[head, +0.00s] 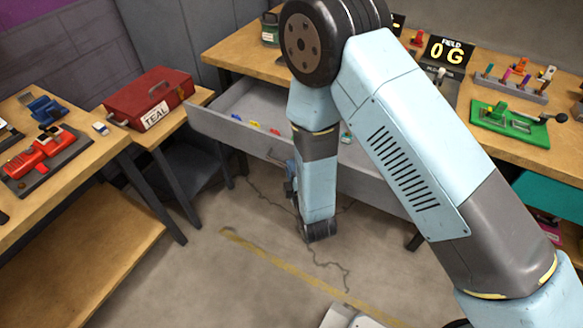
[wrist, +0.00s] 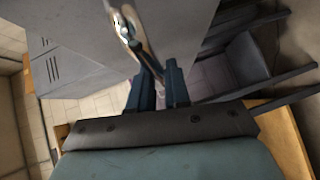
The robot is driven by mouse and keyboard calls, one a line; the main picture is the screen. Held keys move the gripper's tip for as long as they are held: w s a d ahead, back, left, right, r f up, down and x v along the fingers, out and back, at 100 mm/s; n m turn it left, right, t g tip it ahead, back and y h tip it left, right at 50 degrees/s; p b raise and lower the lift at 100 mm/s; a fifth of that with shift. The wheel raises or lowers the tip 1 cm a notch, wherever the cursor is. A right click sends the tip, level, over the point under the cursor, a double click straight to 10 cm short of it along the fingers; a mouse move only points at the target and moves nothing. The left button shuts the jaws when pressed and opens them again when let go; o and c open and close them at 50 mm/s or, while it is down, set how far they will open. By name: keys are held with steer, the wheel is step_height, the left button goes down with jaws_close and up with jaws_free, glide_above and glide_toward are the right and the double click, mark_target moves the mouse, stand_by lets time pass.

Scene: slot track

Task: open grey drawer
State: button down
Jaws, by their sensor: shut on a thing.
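The grey drawer (head: 225,132) is pulled out from under the wooden bench in the head view, with its inside showing. Small coloured items lie in it. My arm crosses in front of the drawer and hides part of its front. My gripper (head: 289,182) is at the drawer front, partly hidden behind my wrist. In the wrist view, the two dark blue fingers of my gripper (wrist: 158,78) are shut on a metal bar handle (wrist: 128,30) against a grey surface. The exact contact at the fingertips is hard to make out.
A red toolbox (head: 150,95) labelled TEAL stands on a small table left of the drawer. A bench with a red device (head: 38,158) is at far left. A green fixture (head: 510,123) sits on the main bench.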

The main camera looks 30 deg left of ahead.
steer(key=shift+d+f, duration=0.1)
steer(key=shift+f, duration=0.1)
steer(key=c, duration=1.3)
jaws_free()
steer(key=shift+o, duration=0.7)
steer(key=shift+r, duration=0.1)
steer(key=v, duration=1.3)
steer(key=shift+s+d, duration=0.2)
steer(key=shift+d, duration=0.05)
steer(key=shift+r, duration=0.1)
